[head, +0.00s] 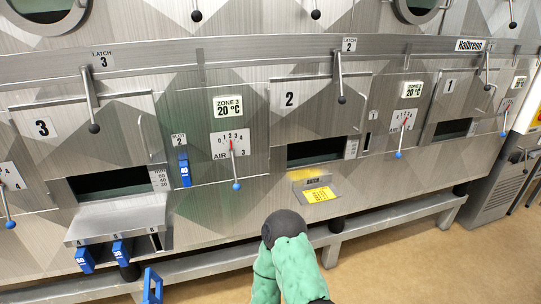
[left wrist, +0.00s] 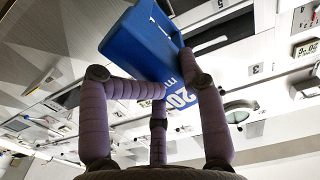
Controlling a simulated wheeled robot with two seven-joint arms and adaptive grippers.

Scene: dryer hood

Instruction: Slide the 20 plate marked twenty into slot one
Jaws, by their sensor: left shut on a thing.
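In the left wrist view, my left gripper (left wrist: 160,95) has its purple fingers around a blue plate (left wrist: 140,45) marked 20, held tilted. A blue handle-shaped piece (head: 152,285) at the bottom left of the head view looks like the same plate; its lower part is cut off and my left gripper does not show there. The narrow dark slot (head: 367,141) under a small 1 label, between doors 2 and 1, looks empty. Green parts of mine with a dark rounded end (head: 283,226) stand at the bottom centre; whether they are my right gripper's fingers is unclear.
A blue plate marked 40 (head: 184,170) sits in the slot labelled 2. Two more blue plates (head: 85,260) (head: 120,252) hang at the lower left shelf (head: 110,222). Levers hang along the front.

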